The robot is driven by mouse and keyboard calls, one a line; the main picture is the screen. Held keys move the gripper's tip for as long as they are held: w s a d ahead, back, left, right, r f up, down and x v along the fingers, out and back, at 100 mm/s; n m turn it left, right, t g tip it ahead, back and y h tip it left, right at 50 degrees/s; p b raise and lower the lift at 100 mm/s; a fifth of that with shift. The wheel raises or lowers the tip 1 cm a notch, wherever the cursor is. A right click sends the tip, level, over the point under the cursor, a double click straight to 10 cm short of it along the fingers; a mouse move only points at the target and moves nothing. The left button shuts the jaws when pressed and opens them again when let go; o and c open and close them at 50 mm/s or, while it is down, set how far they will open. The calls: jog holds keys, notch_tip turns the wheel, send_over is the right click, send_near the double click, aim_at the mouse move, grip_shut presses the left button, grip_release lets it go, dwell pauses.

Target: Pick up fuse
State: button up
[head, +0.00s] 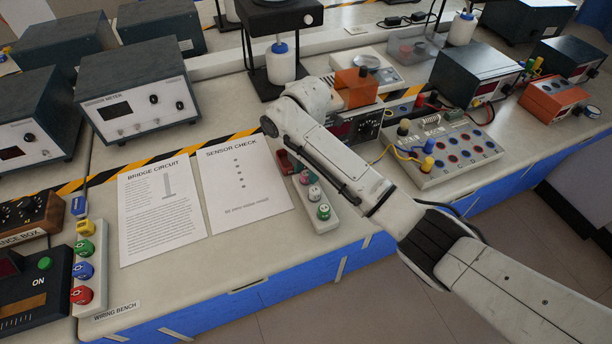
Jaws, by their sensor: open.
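I cannot make out a fuse anywhere in the head view; it may be hidden or too small to tell. My white arm reaches in from the lower right, over the bench. Its wrist end is above the bench beside the sensor check sheet (243,190). My gripper does not show; the wrist and forearm appear to hide it. A small dark red thing (284,161) lies just below the wrist, partly covered, and I cannot tell what it is.
A white strip with coloured knobs (323,212) stands under my forearm. A bridge circuit sheet (162,208) lies left. A sensor meter (137,96), an orange box (357,88) and a terminal board (440,150) stand around. The bench front left of the strip is clear.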

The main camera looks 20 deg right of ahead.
jog(key=shift+f, duration=0.8)
jog(key=shift+c, duration=0.2)
grip_shut()
jog(key=shift+r, duration=0.2)
